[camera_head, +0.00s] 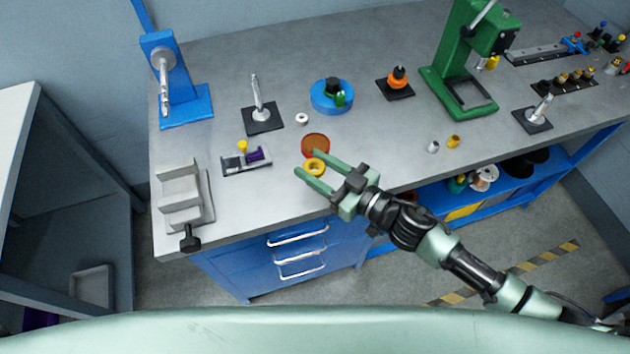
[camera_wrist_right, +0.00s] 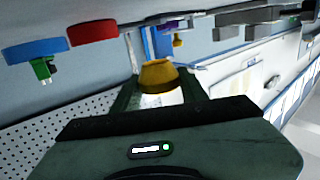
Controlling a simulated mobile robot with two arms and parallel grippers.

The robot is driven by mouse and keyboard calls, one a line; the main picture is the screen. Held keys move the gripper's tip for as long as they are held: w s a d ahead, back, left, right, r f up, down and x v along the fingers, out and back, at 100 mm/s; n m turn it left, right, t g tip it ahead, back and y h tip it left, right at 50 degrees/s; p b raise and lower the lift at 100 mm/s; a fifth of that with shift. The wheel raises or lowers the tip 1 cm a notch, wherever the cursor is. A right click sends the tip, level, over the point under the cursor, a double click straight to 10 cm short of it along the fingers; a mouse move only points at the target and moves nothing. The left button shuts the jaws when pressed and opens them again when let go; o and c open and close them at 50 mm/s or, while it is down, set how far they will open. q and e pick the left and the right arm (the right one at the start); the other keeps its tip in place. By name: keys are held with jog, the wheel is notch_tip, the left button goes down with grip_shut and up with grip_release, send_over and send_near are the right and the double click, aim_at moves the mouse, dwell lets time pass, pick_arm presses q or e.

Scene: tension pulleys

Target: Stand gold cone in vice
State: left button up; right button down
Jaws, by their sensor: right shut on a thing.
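My right gripper (camera_head: 305,163) reaches in from the right over the front of the bench, with its fingers pointing left. It is shut on the gold cone (camera_head: 315,167), which looks like a yellow ring from above. In the right wrist view the gold cone (camera_wrist_right: 160,76) shows between the fingers, its far side hidden. The grey vice (camera_head: 180,205) stands at the bench's front left corner, with its black handle (camera_head: 190,239) at the front edge. The held cone is well to the right of the vice, apart from it. My left gripper is not in view.
An orange-red disc (camera_head: 316,143) lies just behind the cone. A small tray with yellow and purple parts (camera_head: 246,161) lies between cone and vice. A white ring (camera_head: 302,118), blue round base (camera_head: 331,97) and green press (camera_head: 462,62) stand farther back.

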jog(key=shift+f, duration=2.7)
jog(key=shift+f, duration=0.3)
jog(key=c, duration=0.8)
grip_release()
jog(key=shift+o, duration=0.2)
